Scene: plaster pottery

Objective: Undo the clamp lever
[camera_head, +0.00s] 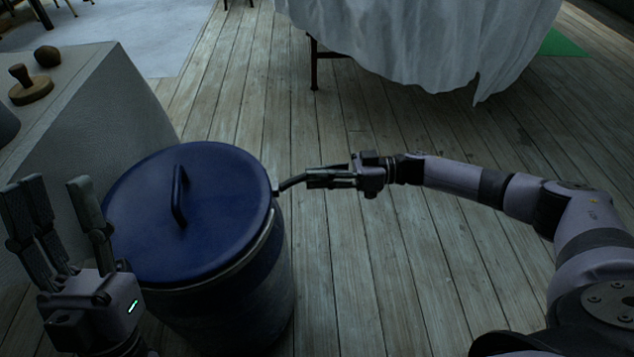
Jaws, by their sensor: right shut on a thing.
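A dark blue drum with a lid (225,230) and a raised lid handle (180,197) stands on the floor left of centre. A metal clamp ring runs around the lid's rim. The clamp lever (291,183) sticks out to the right from the rim. My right gripper (318,178) is shut on the lever's outer end, to the right of the drum. My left gripper (62,212) is open and empty at the lower left, fingers pointing up, in front of the drum's left side.
A pale plinth (90,95) stands behind and left of the drum, with wooden tools (32,88) on it. A cloth-draped table (420,40) stands at the back. The plank floor (400,270) right of the drum is clear.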

